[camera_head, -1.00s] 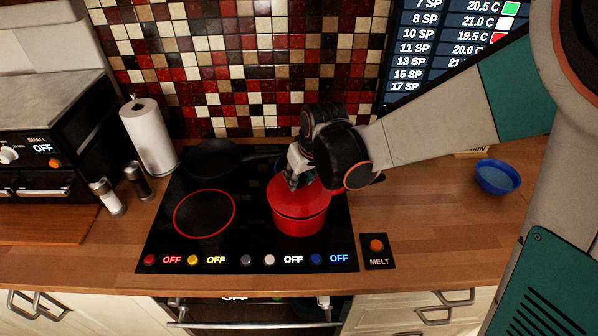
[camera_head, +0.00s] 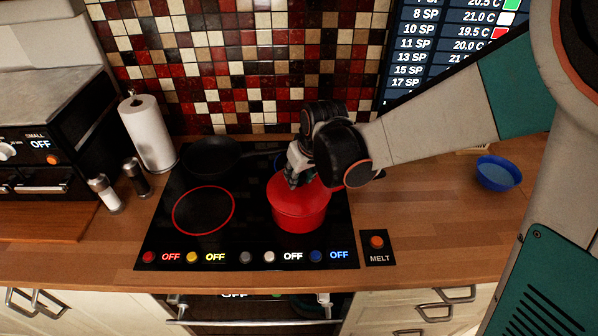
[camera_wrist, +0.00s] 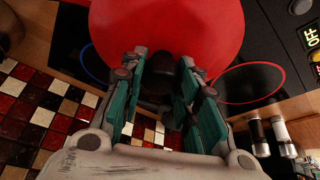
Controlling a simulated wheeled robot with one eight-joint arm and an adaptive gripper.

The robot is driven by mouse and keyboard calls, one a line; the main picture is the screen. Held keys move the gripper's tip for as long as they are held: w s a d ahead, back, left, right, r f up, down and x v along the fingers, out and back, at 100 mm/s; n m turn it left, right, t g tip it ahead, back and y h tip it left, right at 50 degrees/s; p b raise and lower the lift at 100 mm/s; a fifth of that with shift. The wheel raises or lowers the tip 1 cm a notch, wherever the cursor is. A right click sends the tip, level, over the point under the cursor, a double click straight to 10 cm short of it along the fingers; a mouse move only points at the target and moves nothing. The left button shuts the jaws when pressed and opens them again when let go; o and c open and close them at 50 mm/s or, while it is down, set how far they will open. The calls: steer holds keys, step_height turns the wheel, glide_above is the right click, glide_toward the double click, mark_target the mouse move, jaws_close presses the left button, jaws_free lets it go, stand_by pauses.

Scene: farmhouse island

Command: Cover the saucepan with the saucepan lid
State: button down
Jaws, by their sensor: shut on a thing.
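The red saucepan (camera_head: 300,217) stands on the front right of the black hob. The red saucepan lid (camera_head: 312,192) is on top of it and looks level, with no clear gap at the front; whether it is fully seated all round cannot be told. My gripper (camera_head: 295,177) is above the lid, shut on its knob. In the wrist view, the fingers of my gripper (camera_wrist: 167,82) are either side of the dark knob, and the red lid (camera_wrist: 165,30) fills the top of the picture. The saucepan's back side is hidden.
A dark frying pan (camera_head: 212,157) sits on the back left of the hob (camera_head: 190,235). A paper towel roll (camera_head: 147,135) and two shakers (camera_head: 136,178) stand to the left. A blue bowl (camera_head: 497,174) is on the counter at right. The front left ring is empty.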

steer(key=shift+f+b, duration=0.5)
steer(key=shift+f, duration=0.05)
steer(key=c, duration=1.1)
jaws_free()
steer(key=shift+r, duration=0.1)
steer(key=shift+r+p, duration=2.1)
steer(key=shift+r, duration=0.9)
